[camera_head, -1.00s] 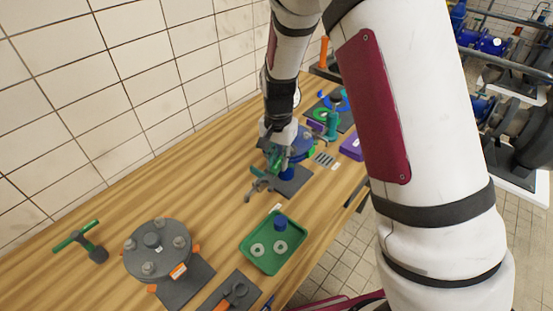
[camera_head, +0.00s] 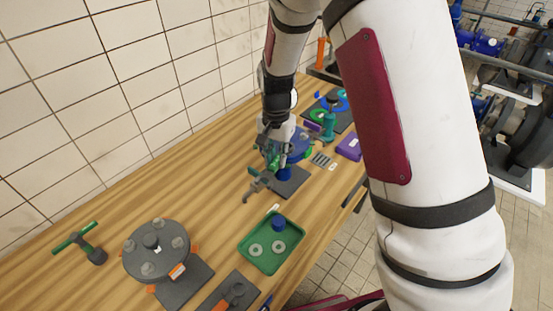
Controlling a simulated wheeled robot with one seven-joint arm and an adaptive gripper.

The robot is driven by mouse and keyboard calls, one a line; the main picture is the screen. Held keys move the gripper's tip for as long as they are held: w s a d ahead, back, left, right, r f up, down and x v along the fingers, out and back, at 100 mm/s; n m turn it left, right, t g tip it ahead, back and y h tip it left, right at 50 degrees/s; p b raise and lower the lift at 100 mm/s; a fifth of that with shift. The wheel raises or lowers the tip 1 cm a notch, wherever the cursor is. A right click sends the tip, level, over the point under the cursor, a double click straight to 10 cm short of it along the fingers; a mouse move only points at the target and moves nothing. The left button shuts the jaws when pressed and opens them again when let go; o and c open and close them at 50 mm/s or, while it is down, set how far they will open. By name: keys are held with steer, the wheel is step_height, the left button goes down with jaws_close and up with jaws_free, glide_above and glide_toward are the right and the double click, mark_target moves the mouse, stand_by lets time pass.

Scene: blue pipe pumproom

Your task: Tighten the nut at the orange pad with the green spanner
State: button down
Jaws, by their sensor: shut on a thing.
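My gripper (camera_head: 273,157) is over the middle of the bench, beside a blue flange (camera_head: 300,147). It is shut on a tool with green at the fingers, which looks like the green spanner (camera_head: 273,162). A grey hooked piece (camera_head: 254,185) shows just below and left of the fingers; I cannot tell whether it belongs to the spanner. A grey round flange (camera_head: 157,250) with several nuts stands at front left, well apart from the gripper. Orange pads sit at its edge, one with a white label (camera_head: 177,271). The fingertips are partly hidden.
A green tray (camera_head: 257,266) with two washers and a blue cylinder stands at front centre. A green-handled T-shaped tool (camera_head: 78,239) lies at far left. A purple box (camera_head: 349,148) is at the right edge.

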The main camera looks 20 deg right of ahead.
steer(key=shift+r, duration=1.4)
